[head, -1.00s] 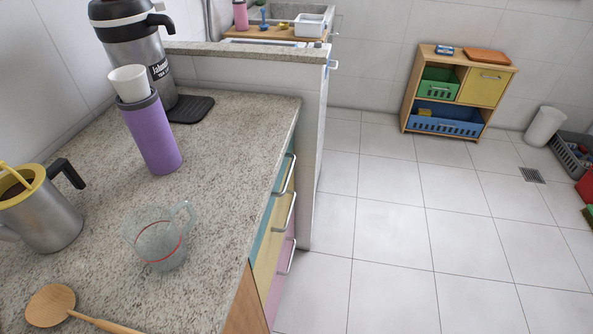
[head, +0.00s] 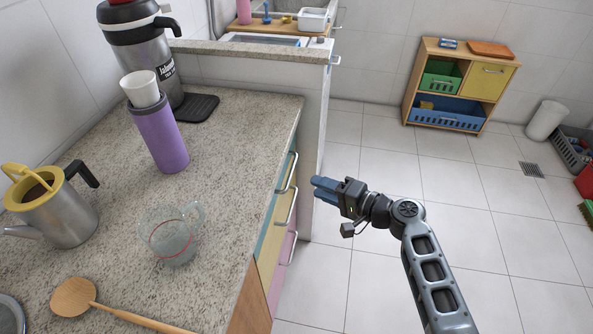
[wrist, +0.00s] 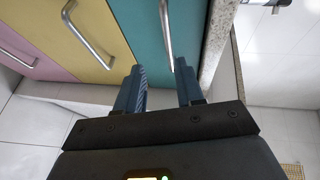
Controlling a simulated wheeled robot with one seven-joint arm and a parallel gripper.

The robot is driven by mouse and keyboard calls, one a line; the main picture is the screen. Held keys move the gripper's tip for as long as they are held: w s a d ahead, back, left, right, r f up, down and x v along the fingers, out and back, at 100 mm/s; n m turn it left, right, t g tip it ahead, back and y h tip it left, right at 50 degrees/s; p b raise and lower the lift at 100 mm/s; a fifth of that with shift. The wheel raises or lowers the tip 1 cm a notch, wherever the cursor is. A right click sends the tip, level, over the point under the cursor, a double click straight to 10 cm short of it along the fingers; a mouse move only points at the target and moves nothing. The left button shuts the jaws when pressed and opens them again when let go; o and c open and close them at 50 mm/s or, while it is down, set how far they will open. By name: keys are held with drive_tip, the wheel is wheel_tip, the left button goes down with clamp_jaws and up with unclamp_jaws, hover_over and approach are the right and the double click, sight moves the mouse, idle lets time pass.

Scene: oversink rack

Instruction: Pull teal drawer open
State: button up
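The teal drawer (head: 282,187) is the top one in a stack under the speckled counter, and its front looks closed. Its silver bar handle (head: 289,173) stands out from the front. My gripper (head: 318,190) is to the right of the handle in the head view, with its blue fingers pointing at the drawers. In the wrist view the teal front (wrist: 147,30) fills the upper middle, and the handle (wrist: 167,35) lies ahead of the gap between the fingers. My gripper (wrist: 160,80) is open and empty. The fingers appear apart from the handle.
A yellow drawer (head: 270,232) and a pink drawer (head: 281,268) with similar handles sit below the teal one. The counter edge (wrist: 214,45) runs close beside my gripper. A white half wall (head: 316,130) stands beyond the drawers.

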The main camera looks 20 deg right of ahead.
drive_tip(key=r+x, duration=0.1)
drive_tip(key=x, duration=0.7)
drive_tip(key=shift+w, duration=0.35)
drive_tip(key=shift+c, duration=0.5)
clamp_jaws()
